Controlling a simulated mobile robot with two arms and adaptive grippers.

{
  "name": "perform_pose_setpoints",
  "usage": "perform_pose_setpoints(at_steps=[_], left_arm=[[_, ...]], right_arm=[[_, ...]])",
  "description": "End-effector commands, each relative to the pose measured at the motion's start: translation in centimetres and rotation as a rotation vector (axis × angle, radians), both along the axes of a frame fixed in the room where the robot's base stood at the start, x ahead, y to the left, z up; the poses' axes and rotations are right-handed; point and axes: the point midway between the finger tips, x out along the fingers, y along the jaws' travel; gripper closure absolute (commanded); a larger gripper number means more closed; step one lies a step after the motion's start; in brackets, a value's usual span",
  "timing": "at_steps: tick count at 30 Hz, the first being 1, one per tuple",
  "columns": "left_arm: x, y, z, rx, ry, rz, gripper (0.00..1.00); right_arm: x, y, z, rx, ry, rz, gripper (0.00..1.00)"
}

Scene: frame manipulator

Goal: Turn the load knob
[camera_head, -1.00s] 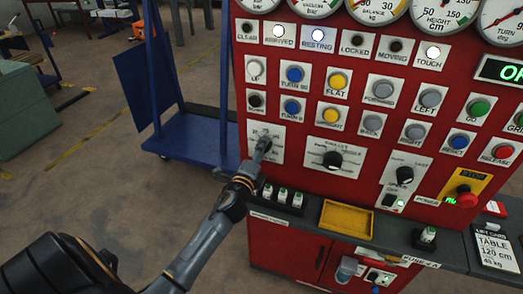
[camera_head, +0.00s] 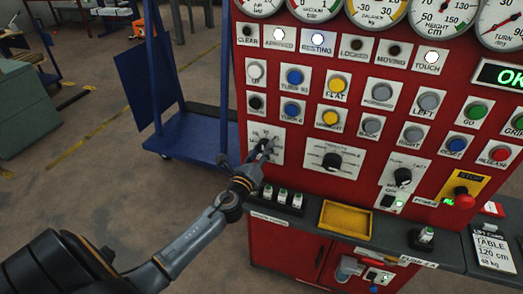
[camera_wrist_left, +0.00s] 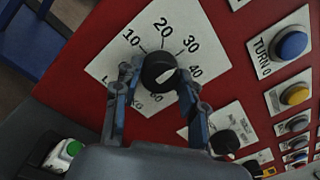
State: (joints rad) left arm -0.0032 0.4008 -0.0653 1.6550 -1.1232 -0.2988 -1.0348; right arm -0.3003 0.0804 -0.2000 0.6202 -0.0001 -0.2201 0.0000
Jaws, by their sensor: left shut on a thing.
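The load knob (camera_wrist_left: 158,72) is a round black knob with a white mark, on a white dial plate (camera_wrist_left: 185,22) numbered 10, 20, 30, 40 and on. My left gripper (camera_wrist_left: 157,84) is shut on the knob, one finger at each side. In the head view my left gripper (camera_head: 264,150) reaches the plate at the panel's lower left and hides most of the knob. My right gripper is not in view.
The red panel (camera_head: 300,178) carries several buttons, gauges and lamps. A second black knob (camera_head: 332,160) sits to the right of my gripper. Below are a ledge with green-topped parts (camera_head: 283,196) and a yellow tray (camera_head: 345,219). A blue cart (camera_head: 185,135) stands at left.

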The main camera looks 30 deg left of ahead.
Motion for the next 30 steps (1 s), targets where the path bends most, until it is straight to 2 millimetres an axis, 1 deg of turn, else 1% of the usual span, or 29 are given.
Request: perform_pose_setpoints(at_steps=[5, 17, 18, 20, 21, 30], left_arm=[[-0.01, -0.02, -0.12, 0.030, 0.010, -0.001, 0.90], [-0.02, -0.03, -0.16, 0.033, 0.011, 0.000, 0.90], [-0.02, -0.03, -0.16, 0.033, 0.011, 0.000, 0.57], [-0.02, -0.03, -0.16, 0.033, 0.011, 0.000, 0.44], [-0.02, -0.03, -0.15, 0.033, 0.011, 0.000, 0.36], [-0.04, -0.02, -0.05, 0.033, 0.009, 0.000, 0.35]], right_arm=[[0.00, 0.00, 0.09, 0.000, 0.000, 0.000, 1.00], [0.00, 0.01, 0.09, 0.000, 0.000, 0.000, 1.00], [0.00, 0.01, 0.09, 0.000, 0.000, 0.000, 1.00], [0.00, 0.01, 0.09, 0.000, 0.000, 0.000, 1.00], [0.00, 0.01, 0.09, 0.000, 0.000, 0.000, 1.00], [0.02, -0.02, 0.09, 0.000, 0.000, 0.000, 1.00]])
